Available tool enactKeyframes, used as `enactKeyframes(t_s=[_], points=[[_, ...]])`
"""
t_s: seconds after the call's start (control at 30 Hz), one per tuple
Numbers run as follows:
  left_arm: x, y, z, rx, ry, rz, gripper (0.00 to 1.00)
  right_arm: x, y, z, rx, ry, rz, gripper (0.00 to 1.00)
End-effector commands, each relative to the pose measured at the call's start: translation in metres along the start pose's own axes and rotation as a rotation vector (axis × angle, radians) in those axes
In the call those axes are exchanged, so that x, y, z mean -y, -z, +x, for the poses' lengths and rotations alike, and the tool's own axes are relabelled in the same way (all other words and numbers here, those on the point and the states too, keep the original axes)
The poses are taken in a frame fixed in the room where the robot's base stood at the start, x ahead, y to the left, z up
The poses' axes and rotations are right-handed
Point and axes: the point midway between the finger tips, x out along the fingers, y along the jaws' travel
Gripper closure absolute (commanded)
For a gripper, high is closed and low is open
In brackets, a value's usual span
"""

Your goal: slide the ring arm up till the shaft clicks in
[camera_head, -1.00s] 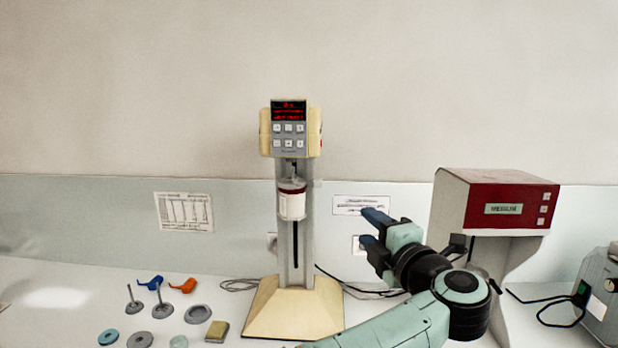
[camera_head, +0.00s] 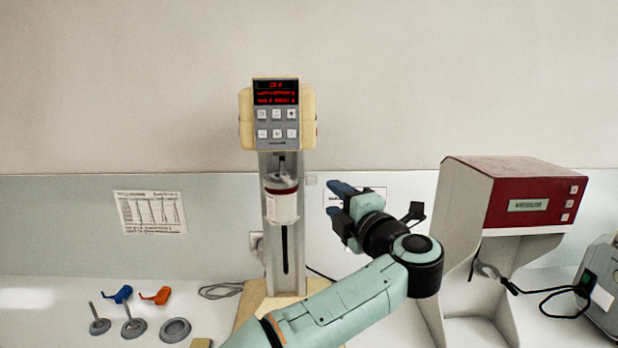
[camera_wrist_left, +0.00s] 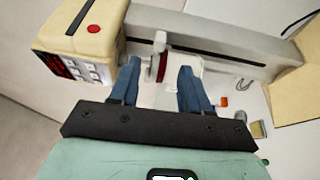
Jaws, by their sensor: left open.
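The cream mill has a head (camera_head: 277,117) with a lit red display on an upright grey column (camera_head: 270,245). A grey ring arm (camera_head: 281,181) on the column holds a white jar (camera_head: 282,207) with a dark red rim, below the mill head. A thin shaft (camera_head: 282,162) shows between head and jar; whether it is engaged I cannot tell. My left gripper (camera_head: 333,201) is open, at about jar height, to the right of the jar. In the left wrist view its fingers (camera_wrist_left: 160,70) point at the jar's dark red rim (camera_wrist_left: 162,67), which appears between them; contact is unclear.
Blue and orange clips (camera_head: 155,295), shafts with discs (camera_head: 134,327) and a grey ring (camera_head: 175,330) lie on the bench at left. A red-topped grey machine (camera_head: 530,193) stands at right, with a black cable (camera_head: 525,290) beside it. My left forearm hides part of the mill's base (camera_head: 250,305).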

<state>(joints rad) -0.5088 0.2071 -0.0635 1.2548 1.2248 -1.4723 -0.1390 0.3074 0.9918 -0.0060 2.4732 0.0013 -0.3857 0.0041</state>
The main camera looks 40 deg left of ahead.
Motion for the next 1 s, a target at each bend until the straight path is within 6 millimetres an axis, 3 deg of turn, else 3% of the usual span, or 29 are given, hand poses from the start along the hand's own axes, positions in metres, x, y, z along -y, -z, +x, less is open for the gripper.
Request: enactKeyframes(t_s=[0.3,0.5,0.7,1.0], points=[[-0.004,0.001,0.068,-0.006,-0.002,-0.001,0.53,0.014,0.015,-0.023,-0.021,0.007,-0.008,0.57],[-0.004,0.000,0.102,-0.004,-0.001,-0.003,0.53,0.021,0.025,-0.035,-0.033,0.012,-0.012,0.57],[-0.002,0.001,0.117,-0.003,0.000,-0.001,0.53,0.024,0.029,-0.039,-0.039,0.014,-0.014,0.57],[-0.001,0.001,0.119,-0.001,0.000,-0.001,0.53,0.024,0.029,-0.039,-0.038,0.013,-0.014,0.57]])
